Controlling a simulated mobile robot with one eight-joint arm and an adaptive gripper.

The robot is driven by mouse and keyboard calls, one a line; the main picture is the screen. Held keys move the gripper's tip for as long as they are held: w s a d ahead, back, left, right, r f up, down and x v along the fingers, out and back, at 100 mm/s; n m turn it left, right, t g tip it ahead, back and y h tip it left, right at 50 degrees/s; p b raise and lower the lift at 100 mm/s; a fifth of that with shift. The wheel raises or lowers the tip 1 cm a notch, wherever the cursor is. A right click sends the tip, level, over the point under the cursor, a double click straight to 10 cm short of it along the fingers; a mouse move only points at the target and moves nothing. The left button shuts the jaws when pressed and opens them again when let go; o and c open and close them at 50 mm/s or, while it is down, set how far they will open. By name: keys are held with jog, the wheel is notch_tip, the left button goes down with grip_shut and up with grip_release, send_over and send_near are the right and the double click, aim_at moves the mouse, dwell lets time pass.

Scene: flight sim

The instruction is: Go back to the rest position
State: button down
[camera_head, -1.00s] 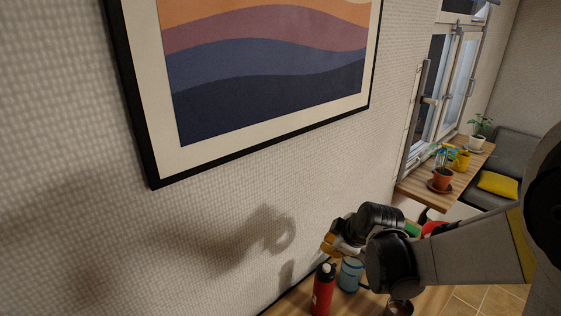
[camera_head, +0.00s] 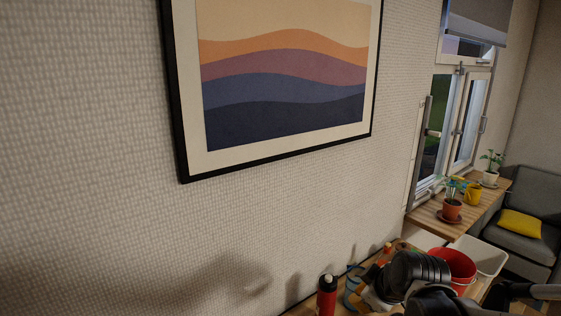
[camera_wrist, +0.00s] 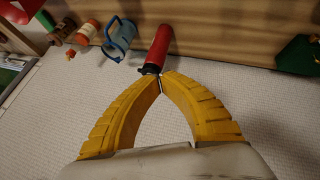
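My gripper (camera_wrist: 160,78) shows in the wrist view with its two yellow fingers curving inward until the tips meet. Nothing is visible between the fingers. The black cap of a red bottle (camera_wrist: 159,45) appears right by the fingertips, but the bottle looks to be beyond them. In the head view the red bottle (camera_head: 327,297) stands upright on the wooden table, near the wall. My dark arm covers part of the table to its right. The fingertips are hard to make out in the head view.
A red bucket (camera_head: 457,268) and a white bin (camera_head: 487,256) are at the right. A framed picture (camera_head: 178,120) hangs on the wall. Potted plants (camera_head: 452,209) stand on the window shelf.

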jog(key=s+f+m+h+b, duration=0.1)
jog(key=s+m+b, duration=0.6)
jog(key=s, duration=0.9)
jog(key=shift+s+d+f+m, duration=0.2)
jog(key=shift+s+f+m, duration=0.15)
jog(key=shift+m, duration=0.65)
